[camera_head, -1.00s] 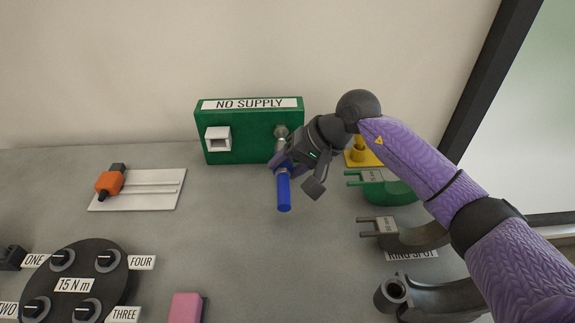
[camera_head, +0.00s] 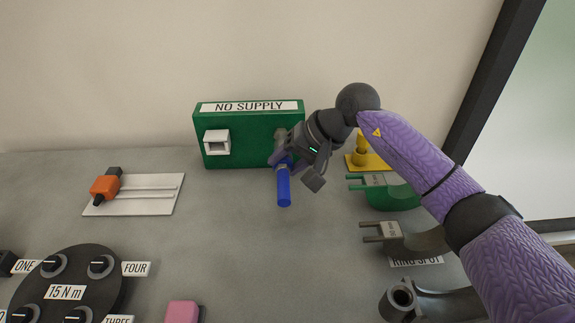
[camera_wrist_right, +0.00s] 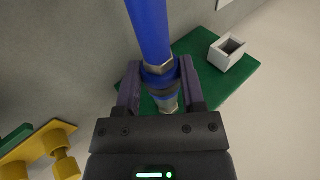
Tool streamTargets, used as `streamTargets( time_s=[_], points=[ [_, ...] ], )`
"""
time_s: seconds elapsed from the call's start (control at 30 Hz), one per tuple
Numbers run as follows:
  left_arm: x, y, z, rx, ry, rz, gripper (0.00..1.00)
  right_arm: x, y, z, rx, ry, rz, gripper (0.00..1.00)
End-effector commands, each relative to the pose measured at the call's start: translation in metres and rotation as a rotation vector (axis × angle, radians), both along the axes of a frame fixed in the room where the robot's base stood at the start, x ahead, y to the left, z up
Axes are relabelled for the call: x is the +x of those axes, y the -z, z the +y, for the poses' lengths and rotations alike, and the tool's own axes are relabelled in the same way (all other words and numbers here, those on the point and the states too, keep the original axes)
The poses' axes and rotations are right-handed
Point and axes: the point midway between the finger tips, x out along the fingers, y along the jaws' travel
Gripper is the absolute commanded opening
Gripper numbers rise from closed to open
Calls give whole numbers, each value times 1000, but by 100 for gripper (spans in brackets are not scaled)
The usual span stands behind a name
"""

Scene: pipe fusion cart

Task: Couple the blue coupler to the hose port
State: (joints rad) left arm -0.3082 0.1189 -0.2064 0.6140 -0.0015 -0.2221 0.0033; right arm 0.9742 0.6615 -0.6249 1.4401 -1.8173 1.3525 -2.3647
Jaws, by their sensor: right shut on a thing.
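The blue coupler (camera_head: 284,188) with its blue hose is held in my right gripper (camera_head: 283,160). In the right wrist view, the purple-grey fingers of the gripper (camera_wrist_right: 160,88) are shut on the coupler's collar (camera_wrist_right: 159,74), and a metal tip (camera_wrist_right: 168,104) sticks out beyond them. The hose port (camera_head: 281,135) is on the right side of the front of the green box (camera_head: 248,150) marked NO SUPPLY. The coupler's tip is at or very near the port. Whether they touch or are joined I cannot tell. My left gripper is out of view.
The green box also carries a white square socket (camera_head: 217,142). A yellow stand (camera_head: 368,162), a green clamp piece (camera_head: 390,196) and a grey one (camera_head: 405,238) stand right. An orange tool on a white plate (camera_head: 150,205) and a black dial (camera_head: 70,285) are left. The grey middle is clear.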

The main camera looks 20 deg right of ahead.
Motion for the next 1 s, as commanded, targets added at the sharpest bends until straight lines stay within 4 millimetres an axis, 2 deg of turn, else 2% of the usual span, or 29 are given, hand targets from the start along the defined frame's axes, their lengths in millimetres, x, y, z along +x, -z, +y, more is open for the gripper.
streamTargets(
  time_s=[0.93,0.97,1.0],
  points=[
    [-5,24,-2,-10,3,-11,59,23,3,-7,0,2,0,0],
    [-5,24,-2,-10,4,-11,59,23,3,-7,0,2,0,56],
    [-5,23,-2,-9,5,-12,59,23,3,-7,0,2,0,64]
  ],
)
